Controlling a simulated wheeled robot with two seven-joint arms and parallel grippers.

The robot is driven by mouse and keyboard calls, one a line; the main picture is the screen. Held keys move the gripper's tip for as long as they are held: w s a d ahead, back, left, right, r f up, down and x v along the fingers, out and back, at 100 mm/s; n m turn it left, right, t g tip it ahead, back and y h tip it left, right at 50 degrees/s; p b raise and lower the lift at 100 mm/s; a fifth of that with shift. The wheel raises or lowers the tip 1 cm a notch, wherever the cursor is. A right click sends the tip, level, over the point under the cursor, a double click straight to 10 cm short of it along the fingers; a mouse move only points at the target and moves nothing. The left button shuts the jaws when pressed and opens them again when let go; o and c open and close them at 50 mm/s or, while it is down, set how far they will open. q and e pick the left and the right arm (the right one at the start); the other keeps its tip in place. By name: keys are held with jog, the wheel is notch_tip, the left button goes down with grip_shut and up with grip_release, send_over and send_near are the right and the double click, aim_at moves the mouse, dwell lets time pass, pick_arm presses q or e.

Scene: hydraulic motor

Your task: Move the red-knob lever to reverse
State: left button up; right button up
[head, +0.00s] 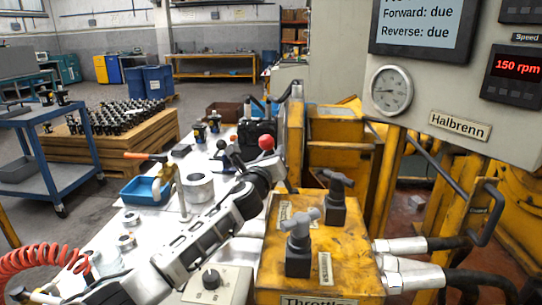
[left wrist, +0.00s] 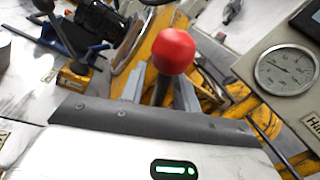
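The red-knob lever shows its round red knob (head: 266,142) near the middle of the head view, just beyond the end of my left arm. My left gripper (head: 275,165) is at the lever, below the knob. In the left wrist view the red knob (left wrist: 173,51) stands above the gripper, and the dark lever shaft (left wrist: 160,90) runs down between the two grey fingers (left wrist: 160,92). The fingers look apart, with the shaft between them; contact is not clear. The lever's base is hidden. My right gripper is not in view.
A panel (head: 460,128) carries a gauge (head: 391,90), a speed display (head: 516,68) reading 150 rpm, and a screen (head: 424,25) reading "Forward: due" and "Reverse: due". A blue bin (head: 146,190) and metal parts lie on the bench left.

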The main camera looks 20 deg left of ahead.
pick_arm(q)
jog(key=s+f+p, duration=0.1)
jog(key=s, duration=1.5)
jog(key=shift+d+f, duration=0.15)
jog(key=shift+d, duration=0.25)
